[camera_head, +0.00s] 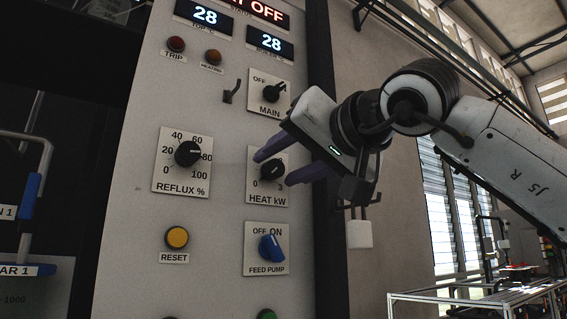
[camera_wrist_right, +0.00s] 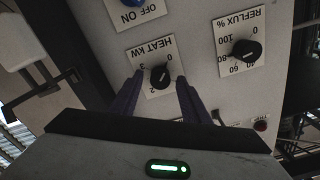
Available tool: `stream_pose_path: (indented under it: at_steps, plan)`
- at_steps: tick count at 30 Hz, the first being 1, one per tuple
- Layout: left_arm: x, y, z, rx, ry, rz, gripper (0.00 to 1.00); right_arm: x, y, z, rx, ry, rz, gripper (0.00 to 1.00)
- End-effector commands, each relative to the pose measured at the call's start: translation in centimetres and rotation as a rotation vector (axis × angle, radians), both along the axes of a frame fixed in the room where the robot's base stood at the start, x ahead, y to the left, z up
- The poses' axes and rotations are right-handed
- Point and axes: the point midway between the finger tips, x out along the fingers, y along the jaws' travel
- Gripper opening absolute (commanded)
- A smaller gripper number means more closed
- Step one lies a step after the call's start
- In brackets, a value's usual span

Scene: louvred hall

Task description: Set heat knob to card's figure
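The black heat knob (camera_head: 271,173) sits on its white HEAT kW plate (camera_head: 255,196) on the grey panel. It also shows in the right wrist view (camera_wrist_right: 160,77). Its scale shows 0 and 3; the purple fingers cover part of the plate in the head view, and I cannot read the pointer's exact setting. My right gripper (camera_head: 274,169) has its two fingers on either side of the knob. In the wrist view a gap shows between each finger and the knob. I cannot make out a card with a figure. My left gripper is not in view.
The REFLUX % knob (camera_head: 188,153) is left of the heat knob. The MAIN switch (camera_head: 272,92) and a small hook (camera_head: 232,91) are above; the blue FEED PUMP switch (camera_head: 271,247) is below. A yellow RESET button (camera_head: 177,237) is lower left. Two displays read 28.

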Motion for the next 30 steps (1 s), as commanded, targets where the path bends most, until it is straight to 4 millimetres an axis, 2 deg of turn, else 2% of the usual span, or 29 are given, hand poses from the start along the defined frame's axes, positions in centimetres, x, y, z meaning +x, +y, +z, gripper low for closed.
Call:
stream_pose_path:
  at_steps: [1, 6, 7, 20, 30]
  plan:
    - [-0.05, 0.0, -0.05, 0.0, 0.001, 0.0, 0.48, -0.01, -0.02, 0.0, 0.0, 0.0, 0.0, 0.33]
    - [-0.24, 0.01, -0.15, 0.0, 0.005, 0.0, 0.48, -0.03, -0.03, 0.0, 0.0, 0.0, 0.0, 0.05]
    - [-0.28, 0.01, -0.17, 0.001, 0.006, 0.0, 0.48, -0.03, -0.03, 0.0, 0.001, 0.0, 0.0, 0.02]
    - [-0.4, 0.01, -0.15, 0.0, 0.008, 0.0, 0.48, -0.02, -0.07, 0.04, 0.088, 0.048, -0.001, 0.02]
    - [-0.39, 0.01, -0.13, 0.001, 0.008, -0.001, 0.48, -0.02, -0.13, 0.06, 0.337, 0.186, 0.0, 0.02]
